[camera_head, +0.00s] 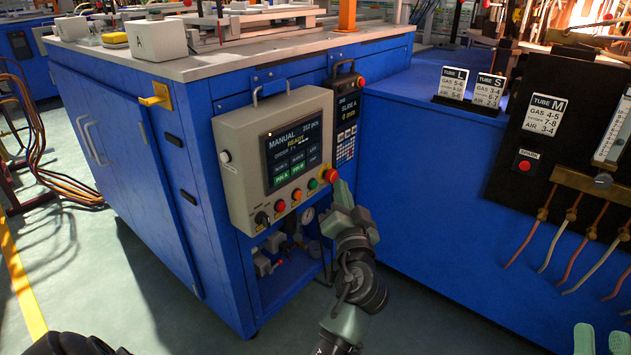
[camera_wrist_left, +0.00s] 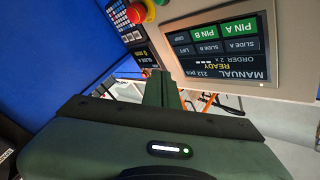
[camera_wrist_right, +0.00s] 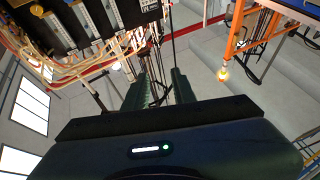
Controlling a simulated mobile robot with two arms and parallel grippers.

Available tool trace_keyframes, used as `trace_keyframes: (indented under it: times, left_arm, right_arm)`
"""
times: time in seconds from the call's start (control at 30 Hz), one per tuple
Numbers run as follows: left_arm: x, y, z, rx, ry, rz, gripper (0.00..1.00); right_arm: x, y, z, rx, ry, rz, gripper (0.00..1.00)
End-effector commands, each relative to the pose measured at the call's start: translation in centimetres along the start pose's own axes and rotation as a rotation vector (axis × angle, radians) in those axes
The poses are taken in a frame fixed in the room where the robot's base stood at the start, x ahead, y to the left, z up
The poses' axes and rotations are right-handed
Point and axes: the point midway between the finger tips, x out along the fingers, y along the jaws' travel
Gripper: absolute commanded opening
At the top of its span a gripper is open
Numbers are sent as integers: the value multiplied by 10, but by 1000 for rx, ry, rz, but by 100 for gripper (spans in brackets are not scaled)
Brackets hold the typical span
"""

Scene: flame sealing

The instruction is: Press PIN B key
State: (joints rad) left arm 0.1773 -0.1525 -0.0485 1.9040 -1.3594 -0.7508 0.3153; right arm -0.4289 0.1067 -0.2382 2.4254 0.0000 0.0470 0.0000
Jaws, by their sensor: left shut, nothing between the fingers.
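The PIN B key (camera_head: 298,169) is a green key in the bottom row of the dark touchscreen on the beige control panel (camera_head: 236,150). The green PIN A key (camera_head: 281,177) is to its left. The screen reads MANUAL and READY. In the left wrist view the screen appears upside down, with PIN B (camera_wrist_left: 204,32) beside PIN A (camera_wrist_left: 238,27). My left gripper (camera_head: 338,192) is shut and empty, just right of and below the screen, near the red emergency button (camera_head: 330,176). My right gripper (camera_head: 599,339) is open and empty at the lower right, away from the panel.
Several round buttons and a black knob (camera_head: 261,218) line the panel's lower edge. A keypad unit (camera_head: 346,118) stands right of the screen. A blue cabinet (camera_head: 430,170) extends to the right, with a SPARK button (camera_head: 525,165) and hoses. The floor before the panel is clear.

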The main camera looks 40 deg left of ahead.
Motion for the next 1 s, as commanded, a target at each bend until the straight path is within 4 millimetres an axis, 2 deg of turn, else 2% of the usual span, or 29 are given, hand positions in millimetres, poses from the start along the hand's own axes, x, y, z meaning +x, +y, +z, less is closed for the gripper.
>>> trace_keyframes:
  times: [0.47, 0.73, 1.0]
  left_arm:
    - [2, -3, 0, 0, 1, -3, 0]
    - [15, -12, 9, 2, 1, -2, 0]
    - [30, -24, 20, 2, 2, -2, 0]
  right_arm:
    - [0, 1, 3, -1, -25, 1, 26]
    - [-5, 5, 35, -8, -206, 11, 26]
    - [-20, 11, 72, -13, -418, 22, 26]
